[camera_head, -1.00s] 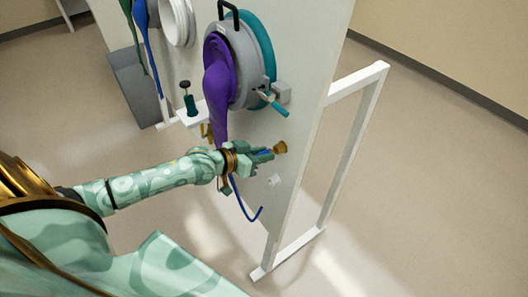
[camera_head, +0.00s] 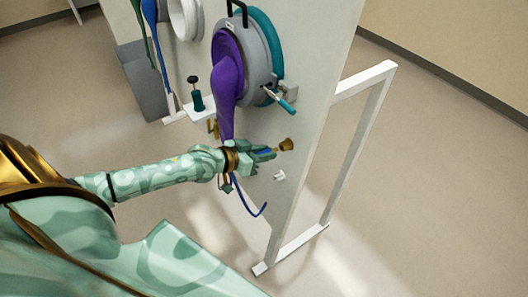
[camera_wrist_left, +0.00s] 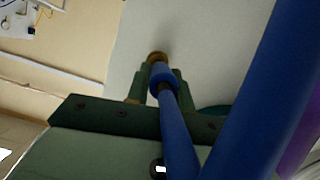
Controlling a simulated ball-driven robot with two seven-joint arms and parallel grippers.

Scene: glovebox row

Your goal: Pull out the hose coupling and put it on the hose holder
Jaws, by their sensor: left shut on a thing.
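My left gripper (camera_head: 270,153) is shut on the hose coupling, close in front of the white panel. In the left wrist view the coupling (camera_wrist_left: 163,77) is a blue collar between the green fingers, with the blue hose running back from it. The brass fitting (camera_head: 287,144) on the panel lies straight ahead of the coupling; whether the two still touch I cannot tell. A small white bracket (camera_head: 279,176), which looks like the hose holder, sits on the panel just below the gripper. My right gripper is not in view.
A grey round port (camera_head: 257,62) with a hanging purple glove (camera_head: 227,75) is above the gripper. A teal-handled tool (camera_head: 287,106) sticks out beside it. The blue hose (camera_head: 248,205) loops below. A white frame (camera_head: 352,150) stands right of the panel; the floor there is clear.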

